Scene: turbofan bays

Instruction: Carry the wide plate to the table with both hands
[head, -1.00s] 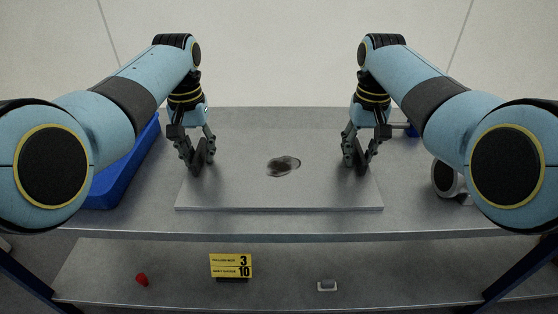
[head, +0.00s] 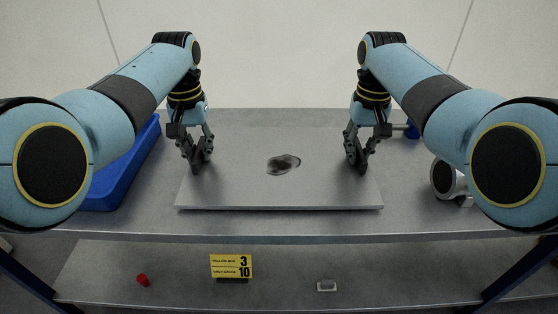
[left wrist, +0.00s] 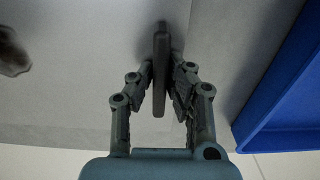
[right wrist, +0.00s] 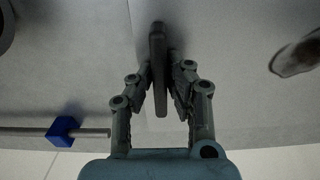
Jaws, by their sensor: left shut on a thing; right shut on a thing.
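The wide plate (head: 240,192) is a flat grey sheet over the grey metal table (head: 330,222), level in the head view. I cannot tell whether it touches the tabletop. A dark blotch (head: 283,165) shows on its middle. My left gripper (head: 197,166) is shut on a dark upright handle at the plate's left side; this handle (left wrist: 161,75) stands between the fingers in the left wrist view. My right gripper (head: 358,166) is shut on the matching handle at the right side, seen in the right wrist view (right wrist: 158,75). In the head view the fingers mostly hide both handles.
A blue tray (head: 118,182) stands left of the plate. A lower shelf holds a red piece (head: 142,280), a yellow sign (head: 231,265) and a small grey item (head: 326,286).

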